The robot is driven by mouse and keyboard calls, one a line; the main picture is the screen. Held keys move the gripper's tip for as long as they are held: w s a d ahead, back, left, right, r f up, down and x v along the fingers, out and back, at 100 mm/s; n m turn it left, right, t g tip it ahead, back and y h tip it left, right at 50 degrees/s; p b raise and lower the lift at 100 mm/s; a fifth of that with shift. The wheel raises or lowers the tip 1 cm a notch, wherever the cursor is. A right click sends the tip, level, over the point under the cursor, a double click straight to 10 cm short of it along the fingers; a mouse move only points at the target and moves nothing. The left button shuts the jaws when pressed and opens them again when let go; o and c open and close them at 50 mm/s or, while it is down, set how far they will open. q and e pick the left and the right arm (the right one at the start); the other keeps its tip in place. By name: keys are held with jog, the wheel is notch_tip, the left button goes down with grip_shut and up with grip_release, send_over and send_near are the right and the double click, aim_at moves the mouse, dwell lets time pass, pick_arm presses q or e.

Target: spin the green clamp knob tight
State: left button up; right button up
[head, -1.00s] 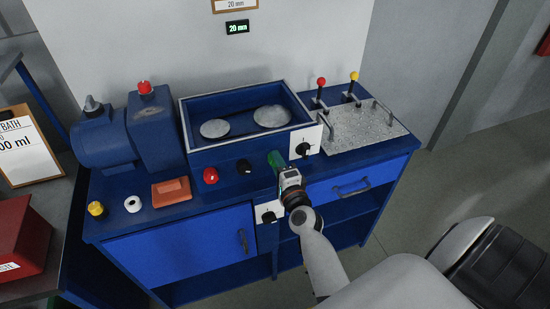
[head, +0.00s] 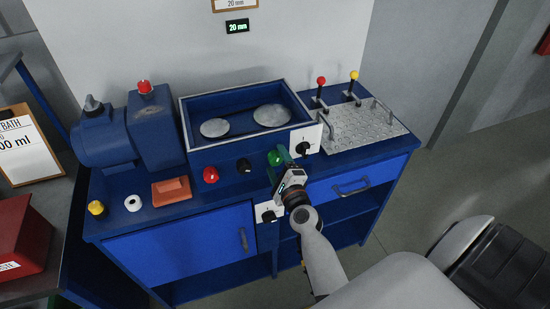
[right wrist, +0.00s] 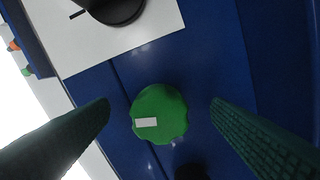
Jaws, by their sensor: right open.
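The green clamp knob (head: 274,158) sits on the front of the blue tester, partly hidden by my right gripper in the head view. In the right wrist view the knob (right wrist: 160,114) is round with a scalloped edge and has a white mark on its face, left of centre. My right gripper (right wrist: 160,103) is open, with one dark ribbed finger on each side of the knob. Gaps show between the knob and both fingers. The gripper also shows in the head view (head: 281,171). My left gripper is not in view.
A red knob (head: 210,175) and a black knob (head: 243,166) are left of the green one. Black rotary switches on white plates sit above right (head: 304,148) and below (head: 268,214). A blue open tray (head: 186,128) stands behind. Two levers (head: 320,92) rise at the right.

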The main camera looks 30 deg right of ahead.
jog(key=shift+v, duration=3)
jog(key=shift+d, duration=0.1)
jog(key=s+a+f+n+g+y, duration=0.25)
jog(key=s+a+f+n, duration=0.2)
jog(key=f, duration=0.65)
jog(key=s+a+f+n+g+y, duration=0.1)
jog(key=s+a+f+n+g, duration=0.3)
jog(key=f, duration=0.6)
jog(key=s+a+f+n+g+y, duration=0.2)
jog(key=f+n, duration=0.4)
jog(key=f, duration=0.5)
jog(key=s+d+f+n+g, duration=0.1)
jog(key=s+f+n, duration=0.3)
jog(key=s, duration=0.5)
jog(key=s+d+f+n+g, duration=0.1)
jog(key=s+f+n+g, duration=0.3)
jog(key=s, duration=0.6)
jog(key=s+d+f+n+g+h, duration=0.1)
jog(key=s+f+n+g, duration=0.2)
jog(key=s+f+n, duration=0.2)
jog(key=s+f, duration=0.3)
jog(key=s, duration=0.1)
jog(key=shift+s, duration=0.2)
